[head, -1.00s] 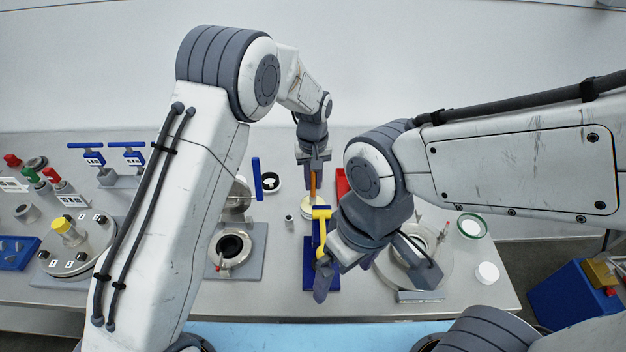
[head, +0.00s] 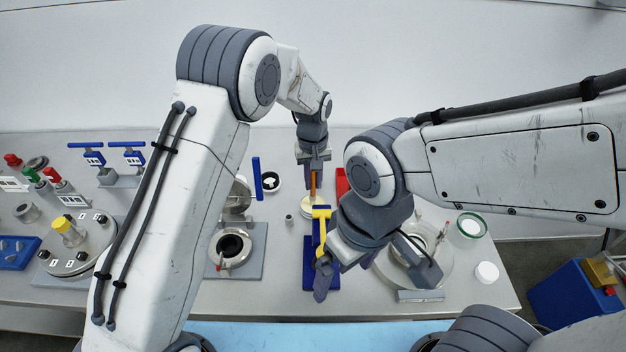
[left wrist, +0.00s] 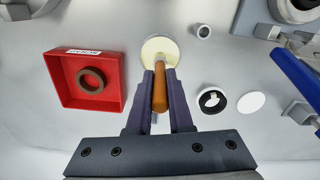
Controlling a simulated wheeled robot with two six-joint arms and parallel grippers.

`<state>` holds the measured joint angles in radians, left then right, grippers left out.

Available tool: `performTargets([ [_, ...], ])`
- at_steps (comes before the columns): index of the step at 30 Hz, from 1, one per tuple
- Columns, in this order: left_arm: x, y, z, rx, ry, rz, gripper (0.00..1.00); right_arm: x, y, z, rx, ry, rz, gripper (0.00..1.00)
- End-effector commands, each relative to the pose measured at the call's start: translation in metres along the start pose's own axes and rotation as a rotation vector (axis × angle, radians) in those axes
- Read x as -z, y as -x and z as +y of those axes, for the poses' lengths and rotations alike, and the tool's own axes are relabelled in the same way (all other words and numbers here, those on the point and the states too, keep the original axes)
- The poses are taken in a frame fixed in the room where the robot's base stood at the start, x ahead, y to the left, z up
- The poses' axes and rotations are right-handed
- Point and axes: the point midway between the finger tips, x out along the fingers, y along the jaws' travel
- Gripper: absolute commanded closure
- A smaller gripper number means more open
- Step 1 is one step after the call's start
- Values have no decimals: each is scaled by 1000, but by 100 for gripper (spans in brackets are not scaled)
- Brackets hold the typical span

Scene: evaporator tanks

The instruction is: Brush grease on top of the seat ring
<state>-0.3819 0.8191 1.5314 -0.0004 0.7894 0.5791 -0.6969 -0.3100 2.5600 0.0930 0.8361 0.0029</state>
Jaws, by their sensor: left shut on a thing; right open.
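My left gripper (head: 314,178) is shut on the orange handle of a brush (left wrist: 160,92), which points down. The brush's lower end is at a round cream-coloured pot (left wrist: 160,50), also visible in the head view (head: 312,213); the bristles are hidden. A brown ring (left wrist: 91,80) lies in a red tray (left wrist: 58,80). I cannot tell whether it is the seat ring. A round metal fitting (head: 440,268) is partly covered by my right arm.
A flanged port with a black opening (head: 231,246) and a raised lid with a blue handle (head: 256,178) stands left of the blue stand. A green-rimmed ring (head: 471,226) is at right.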

Motion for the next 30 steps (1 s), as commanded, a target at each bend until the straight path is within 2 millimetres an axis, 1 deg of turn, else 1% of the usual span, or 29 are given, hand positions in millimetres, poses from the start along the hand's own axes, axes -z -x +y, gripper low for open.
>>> performTargets([
  [2,-1,1,0,1,0,-2,100,0,2,0,0,0,0,0],
  [5,0,8,0,1,0,-2,100,0,8,0,0,0,0,0],
  [25,0,64,0,0,0,-1,100,3,48,-4,0,0,0,0],
  [30,0,70,0,1,0,-1,100,3,53,-4,0,0,0,0],
])
